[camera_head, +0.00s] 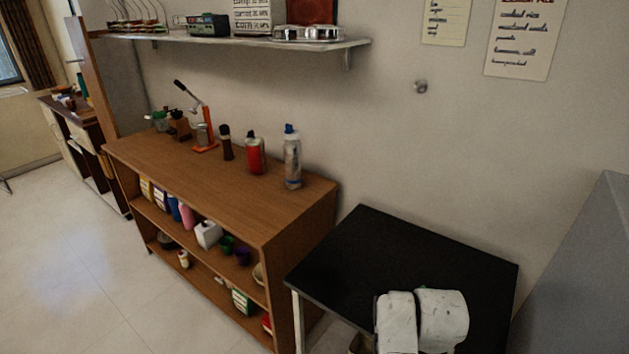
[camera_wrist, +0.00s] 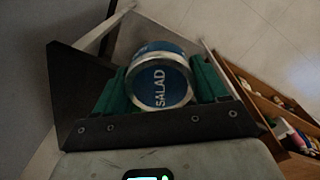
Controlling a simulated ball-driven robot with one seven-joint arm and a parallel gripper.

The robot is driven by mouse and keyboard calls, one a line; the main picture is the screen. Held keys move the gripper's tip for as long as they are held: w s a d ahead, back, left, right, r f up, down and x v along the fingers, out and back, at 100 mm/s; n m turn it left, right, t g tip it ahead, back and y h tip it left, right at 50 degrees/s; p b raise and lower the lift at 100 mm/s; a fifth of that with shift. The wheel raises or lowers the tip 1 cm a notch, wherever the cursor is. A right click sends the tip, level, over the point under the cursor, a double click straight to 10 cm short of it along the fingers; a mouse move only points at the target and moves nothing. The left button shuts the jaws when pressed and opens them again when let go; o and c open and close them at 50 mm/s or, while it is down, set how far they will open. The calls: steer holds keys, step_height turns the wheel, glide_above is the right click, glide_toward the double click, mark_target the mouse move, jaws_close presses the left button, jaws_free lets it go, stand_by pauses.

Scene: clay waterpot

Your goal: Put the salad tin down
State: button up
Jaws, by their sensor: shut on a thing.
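The salad tin (camera_wrist: 161,78) is a round tin with a blue lid lettered SALAD and a pale metal rim. It shows in the wrist view between the green fingers of my gripper (camera_wrist: 165,90), which is shut on it from both sides. The lid faces the wrist camera. In the head view, white parts of my arm cover the front of the black table, and neither the tin nor my gripper can be made out there. I cannot tell whether the tin touches a surface.
The black table (camera_head: 400,255) has bare top to the left of and behind my arm. A wooden shelf unit (camera_head: 225,190) stands to its left, with a red can (camera_head: 255,155), a spray bottle (camera_head: 292,160) and an orange press (camera_head: 204,135) on top. A grey block (camera_head: 585,270) is at right.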

steer(key=s+f, duration=0.4)
steer(key=f, duration=0.1)
steer(key=shift+f, duration=0.2)
steer(key=shift+s, duration=0.1)
stand_by(0.7)
